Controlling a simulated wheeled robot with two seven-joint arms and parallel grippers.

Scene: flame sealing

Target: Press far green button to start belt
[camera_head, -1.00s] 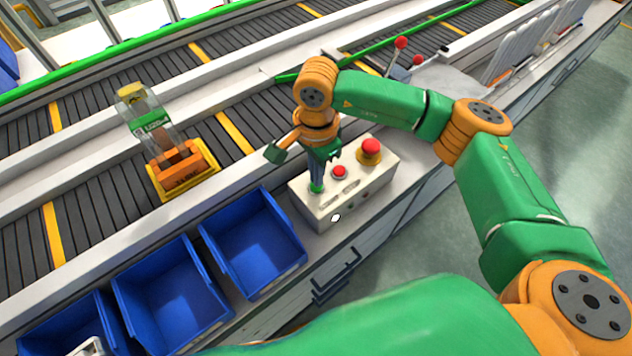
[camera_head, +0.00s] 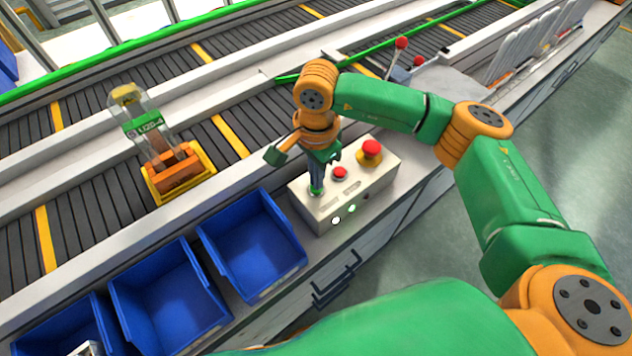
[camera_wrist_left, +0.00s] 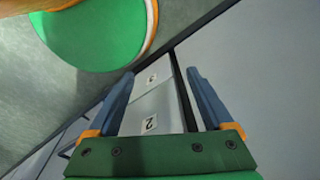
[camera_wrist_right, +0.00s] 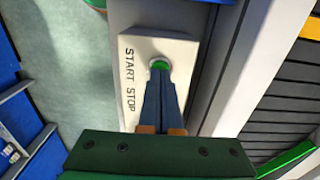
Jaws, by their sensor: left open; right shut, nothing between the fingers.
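The white control box (camera_head: 352,192) stands beside the belt (camera_head: 100,188). My right gripper (camera_head: 317,186) points down at the box's left end. In the right wrist view its shut fingers (camera_wrist_right: 160,80) meet the green button (camera_wrist_right: 159,63), with no gap visible. The fingers partly hide the button. "START" and "STOP" are printed beside it. A small red button (camera_head: 339,173) and a large red button on a yellow base (camera_head: 371,148) are farther right. A green light (camera_head: 351,209) is lit on the box front. My left gripper (camera_wrist_left: 160,85) is open and empty in the left wrist view.
On the belt, a yellow tray (camera_head: 207,160) holds an orange block (camera_head: 176,172) and a clear bag with a green label (camera_head: 146,126). Blue bins (camera_head: 250,245) line the counter left of the box. Red-knobbed levers (camera_head: 401,44) stand behind my right arm.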

